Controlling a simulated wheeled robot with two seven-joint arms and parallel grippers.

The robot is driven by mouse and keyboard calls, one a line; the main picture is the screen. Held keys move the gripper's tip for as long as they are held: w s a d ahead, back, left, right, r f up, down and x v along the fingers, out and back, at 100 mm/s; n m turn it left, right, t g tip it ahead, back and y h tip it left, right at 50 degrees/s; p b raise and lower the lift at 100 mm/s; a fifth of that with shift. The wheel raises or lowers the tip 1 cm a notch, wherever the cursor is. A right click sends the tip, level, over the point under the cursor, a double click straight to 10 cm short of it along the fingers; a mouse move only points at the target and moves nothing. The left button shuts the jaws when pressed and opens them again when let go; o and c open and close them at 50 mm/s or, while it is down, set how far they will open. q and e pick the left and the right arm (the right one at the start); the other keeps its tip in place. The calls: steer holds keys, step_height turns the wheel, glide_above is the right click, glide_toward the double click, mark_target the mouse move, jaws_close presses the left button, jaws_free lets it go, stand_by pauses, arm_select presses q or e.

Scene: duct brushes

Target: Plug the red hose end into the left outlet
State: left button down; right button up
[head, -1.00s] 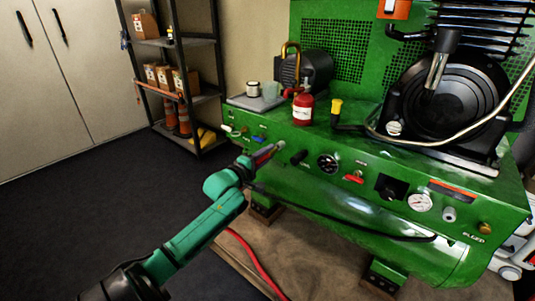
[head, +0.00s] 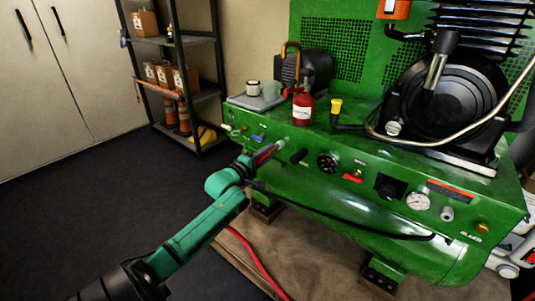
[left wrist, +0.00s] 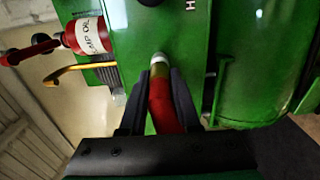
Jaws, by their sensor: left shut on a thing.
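My left gripper (head: 262,156) is shut on the red hose end, in front of the left part of the green machine's front panel (head: 328,182). In the left wrist view the red hose end (left wrist: 161,108) lies between the two dark fingers, its brass and pale metal tip (left wrist: 158,62) pointing at the green panel. In the head view the tip (head: 279,146) shows just left of a black fitting (head: 299,156) and appears apart from it. I cannot tell which fitting is the left outlet; the gripper may hide part of the panel. My right gripper is not in view.
A red bottle (head: 303,108), a grey tray (head: 256,102) and a yellow-topped tool (head: 336,110) stand on the machine's ledge. A red hose (head: 255,258) trails below. Open dark floor lies left.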

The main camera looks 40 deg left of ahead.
arm_select(q)
steer(key=shift+w, duration=0.6)
steer(key=c, duration=0.5)
jaws_free()
steer(key=shift+c, duration=0.2)
steer(key=shift+s, duration=0.15)
steer(key=s+p, duration=0.3)
steer(key=s, duration=1.1)
steer(key=shift+s+d, duration=0.15)
steer(key=shift+d, duration=0.05)
